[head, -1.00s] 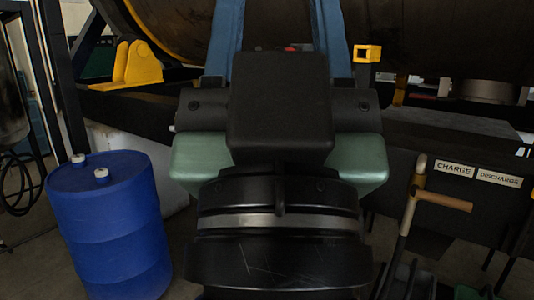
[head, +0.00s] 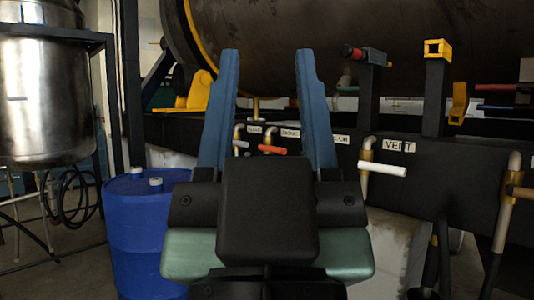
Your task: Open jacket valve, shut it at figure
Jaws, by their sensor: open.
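My gripper (head: 267,58) is open and empty, its two blue fingers spread in the middle of the head view. Between the fingers, farther back, are a small valve with a red-orange handle (head: 272,149) and one with a pale handle (head: 241,144). Small labels above these two (head: 290,132) are too small to read surely. To the right is a valve with a white handle (head: 383,169) under a label VENT (head: 399,146). I cannot tell which valve is the jacket valve. No readable gauge or figure shows.
A large dark drum vessel (head: 360,45) fills the upper background above a dark panel. A blue barrel (head: 145,235) stands at left, near a steel tank (head: 45,90). Posts with a red knob (head: 352,52) and a yellow square end (head: 438,49) rise at right.

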